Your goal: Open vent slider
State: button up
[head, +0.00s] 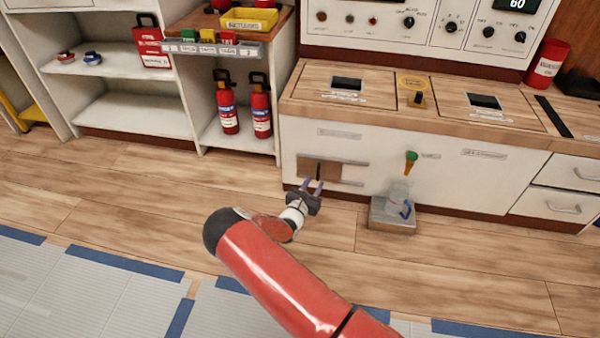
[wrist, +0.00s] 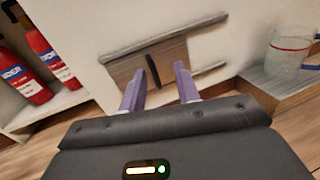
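The vent slider (head: 328,174) is a brown wooden panel between two grey rails on the low white cabinet front, with a dark upright handle. In the wrist view the slider panel (wrist: 125,69) sits toward the left of the rails, and its dark handle (wrist: 152,71) shows just beyond the fingertips. The handle appears ahead of the gap; I cannot tell the exact distance.
A grey step box with a clear jug (head: 398,192) stands on the floor right of the slider, below a green-topped lever (head: 411,160). Red extinguishers (head: 228,108) stand on the shelf at left. The wooden floor before the cabinet is otherwise clear.

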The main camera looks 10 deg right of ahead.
aim_at(318, 172)
jog(key=w+d+f+n+b, duration=0.1)
jog(key=w+d, duration=0.1)
jog(key=w, duration=0.5)
jog(key=shift+w+d+f+t+y+b, duration=0.15)
jog(key=shift+f+t+y+b, duration=0.15)
jog(key=shift+y, duration=0.1)
grip_shut()
